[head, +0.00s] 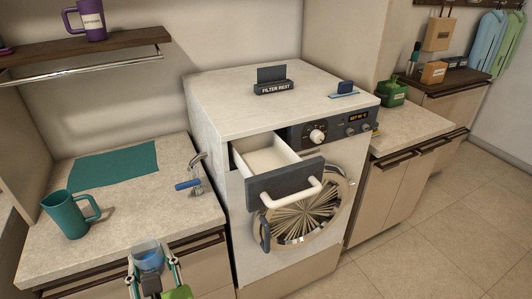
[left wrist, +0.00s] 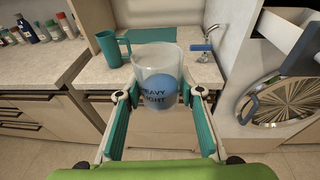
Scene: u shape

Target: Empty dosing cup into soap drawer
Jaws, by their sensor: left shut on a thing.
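The dosing cup (head: 148,257) is clear, with blue in its lower part. It also shows large and upright in the left wrist view (left wrist: 158,65), with dark "HEAVY" and "LIGHT" lettering. My left gripper (head: 152,264) is shut on the cup, one teal finger on each side, in front of the left counter. The soap drawer (head: 268,160) is pulled out of the washing machine, up and right of the cup, with a dark front and white handle. Its visible inside looks pale and empty. A white drawer corner shows at upper right in the left wrist view (left wrist: 292,28). My right gripper is not in view.
A teal mug (head: 66,216) and teal mat (head: 115,166) lie on the left counter (head: 150,212), near a tap (head: 193,175) with a blue lever. The round machine door (head: 305,212) is below the drawer. A "FILTER REST" holder (head: 273,85) stands on top.

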